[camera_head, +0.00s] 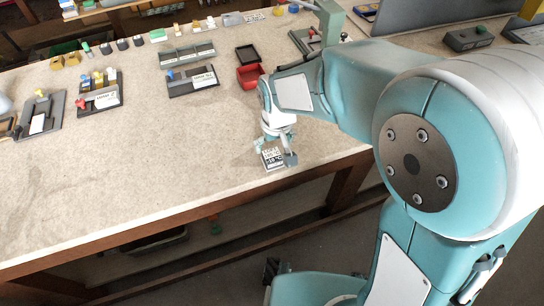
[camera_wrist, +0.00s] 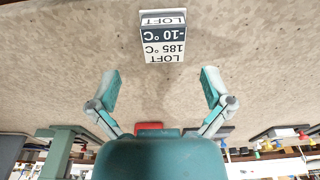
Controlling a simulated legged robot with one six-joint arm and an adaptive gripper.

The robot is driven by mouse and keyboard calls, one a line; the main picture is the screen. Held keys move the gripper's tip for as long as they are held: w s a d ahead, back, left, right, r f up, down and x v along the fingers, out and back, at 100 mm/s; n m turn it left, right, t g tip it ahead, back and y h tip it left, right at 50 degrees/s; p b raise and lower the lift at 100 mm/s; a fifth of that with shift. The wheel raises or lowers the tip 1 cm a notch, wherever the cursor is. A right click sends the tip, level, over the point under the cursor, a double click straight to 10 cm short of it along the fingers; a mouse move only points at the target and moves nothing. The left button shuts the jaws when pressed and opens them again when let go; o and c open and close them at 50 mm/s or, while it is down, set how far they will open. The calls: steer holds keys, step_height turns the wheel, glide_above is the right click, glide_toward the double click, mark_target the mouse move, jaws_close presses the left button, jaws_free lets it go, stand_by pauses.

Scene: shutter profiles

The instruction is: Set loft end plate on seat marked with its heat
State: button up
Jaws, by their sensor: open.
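A small block with white and black label faces (camera_wrist: 163,36), reading LOFT, 185 °C and -10 °C, lies on the bench top, upside down in the wrist view. In the head view this labelled piece (camera_head: 272,158) is near the bench's front edge, beneath my gripper (camera_head: 275,151). My gripper (camera_wrist: 160,76) is open, its two fingers spread wide with nothing between them; in the wrist view the block is just beyond the fingertips. Dark stands with white labels, one at the middle (camera_head: 205,79) and one at the left (camera_head: 106,98), are on the bench; their small text is unreadable.
A red open box (camera_head: 250,76) and a black tray (camera_head: 247,54) stand behind my gripper. Another dark holder (camera_head: 40,115) is at far left. Several small coloured items line the back. The front middle of the bench (camera_head: 150,150) is clear; its front edge is close.

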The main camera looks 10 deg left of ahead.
mark_target(272, 155)
steer(key=f, duration=0.5)
steer(key=shift+a+f, duration=0.1)
steer(key=shift+a, duration=0.2)
steer(key=shift+s, duration=0.1)
steer(key=c, duration=1.3)
